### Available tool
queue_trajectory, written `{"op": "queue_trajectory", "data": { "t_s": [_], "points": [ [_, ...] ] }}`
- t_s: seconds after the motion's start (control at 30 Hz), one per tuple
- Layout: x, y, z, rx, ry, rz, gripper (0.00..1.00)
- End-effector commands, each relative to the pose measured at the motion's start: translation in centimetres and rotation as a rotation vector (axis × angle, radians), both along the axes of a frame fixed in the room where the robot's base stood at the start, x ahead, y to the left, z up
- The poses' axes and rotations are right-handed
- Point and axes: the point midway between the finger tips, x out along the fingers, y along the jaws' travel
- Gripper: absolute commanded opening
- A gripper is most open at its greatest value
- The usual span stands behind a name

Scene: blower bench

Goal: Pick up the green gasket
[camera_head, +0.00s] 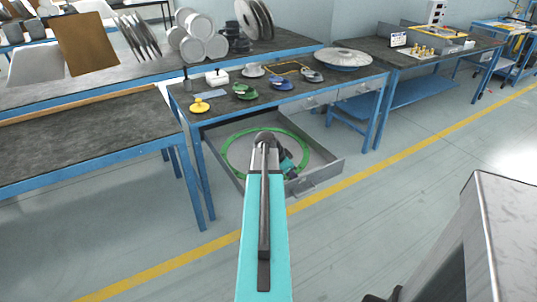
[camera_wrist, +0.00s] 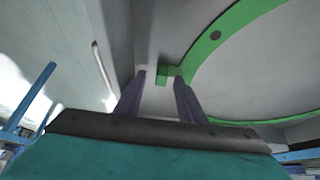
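The green gasket (camera_head: 228,152) is a large thin ring lying in the open drawer below the bench. In the wrist view the gasket (camera_wrist: 238,16) shows as a curved flat band with a hole in it and a small square tab at its edge. My gripper (camera_wrist: 160,78) is open, with its two dark fingers apart. The tab shows between and just beyond the fingertips, close to the right finger. I cannot tell whether they touch. In the head view my arm covers part of the ring, and my gripper (camera_head: 289,168) is over the drawer's right part.
The grey drawer (camera_head: 322,178) has raised walls around the ring. The bench top (camera_head: 300,92) above holds a yellow part (camera_head: 199,105), a green part (camera_head: 244,91), a blue part (camera_head: 281,83) and a large grey disc (camera_head: 343,58). The floor in front is clear.

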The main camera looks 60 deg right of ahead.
Motion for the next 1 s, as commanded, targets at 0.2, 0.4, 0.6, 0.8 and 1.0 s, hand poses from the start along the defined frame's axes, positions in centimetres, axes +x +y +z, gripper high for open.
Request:
{"op": "queue_trajectory", "data": {
  "t_s": [0.2, 0.4, 0.6, 0.8, 1.0],
  "points": [
    [0.0, 0.0, 0.0, 0.0, 0.0, 0.0, 0.05],
    [0.1, 0.0, 0.0, 0.0, 0.0, 0.0, 0.0],
    [0.1, 0.0, 0.1, 0.0, -0.001, 0.0, 0.0],
    [0.1, 0.0, 0.9, 0.0, -0.001, 0.0, 0.0],
    [0.1, 0.0, 2.8, -0.002, -0.002, 0.001, 0.0]
  ]
}}
